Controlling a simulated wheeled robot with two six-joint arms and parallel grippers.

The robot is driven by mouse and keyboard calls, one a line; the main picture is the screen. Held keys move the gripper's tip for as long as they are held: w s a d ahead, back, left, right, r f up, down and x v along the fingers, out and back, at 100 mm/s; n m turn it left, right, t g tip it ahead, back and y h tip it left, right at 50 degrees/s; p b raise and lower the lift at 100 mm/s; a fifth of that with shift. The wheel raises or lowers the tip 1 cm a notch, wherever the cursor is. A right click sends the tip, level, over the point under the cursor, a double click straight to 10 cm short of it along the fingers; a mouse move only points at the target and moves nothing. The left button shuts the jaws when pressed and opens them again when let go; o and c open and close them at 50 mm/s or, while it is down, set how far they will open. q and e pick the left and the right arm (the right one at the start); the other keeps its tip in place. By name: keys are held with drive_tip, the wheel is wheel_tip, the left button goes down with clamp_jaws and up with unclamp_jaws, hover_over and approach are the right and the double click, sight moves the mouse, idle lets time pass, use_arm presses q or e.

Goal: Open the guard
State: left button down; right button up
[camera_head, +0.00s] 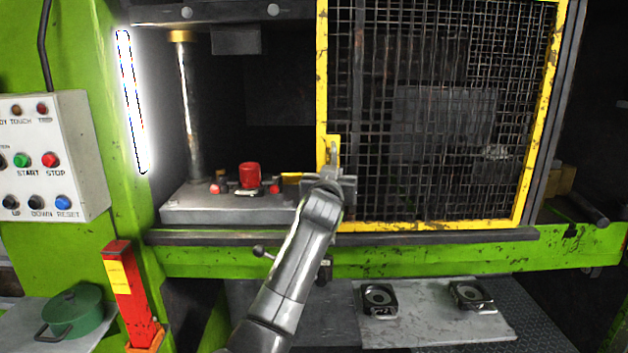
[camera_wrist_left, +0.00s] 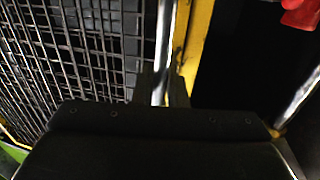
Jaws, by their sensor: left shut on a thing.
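The guard (camera_head: 322,80) is a yellow-framed black mesh panel on the right part of the press front. The left part of the press opening is uncovered. In the left wrist view the guard's yellow edge (camera_wrist_left: 198,42) shows beside the mesh. Its handle (camera_head: 333,153) is an upright metal bar on the left edge, and it also shows in the left wrist view (camera_wrist_left: 164,45). My left gripper (camera_head: 332,180) is at the handle's lower part, shut on it, with the bar between the fingers (camera_wrist_left: 163,88). My right gripper is not in view.
Inside the opening a red cylindrical part (camera_head: 249,175) sits above the grey press bed (camera_head: 225,212). A control panel (camera_head: 50,160) is at the left. A red post (camera_head: 130,290), a green pot (camera_head: 72,314) and a grey plate (camera_head: 420,335) with two metal parts are below.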

use_arm(q)
drive_tip(key=shift+d, duration=0.3)
drive_tip(key=c, duration=1.6)
unclamp_jaws()
drive_tip(key=shift+w, duration=0.1)
drive_tip(key=shift+o, duration=0.2)
drive_tip(key=b+v, duration=1.4)
drive_tip(key=v, duration=0.3)
drive_tip(key=shift+s+b, duration=0.2)
drive_tip(key=shift+b, duration=0.1)
drive_tip(key=shift+a, duration=0.1)
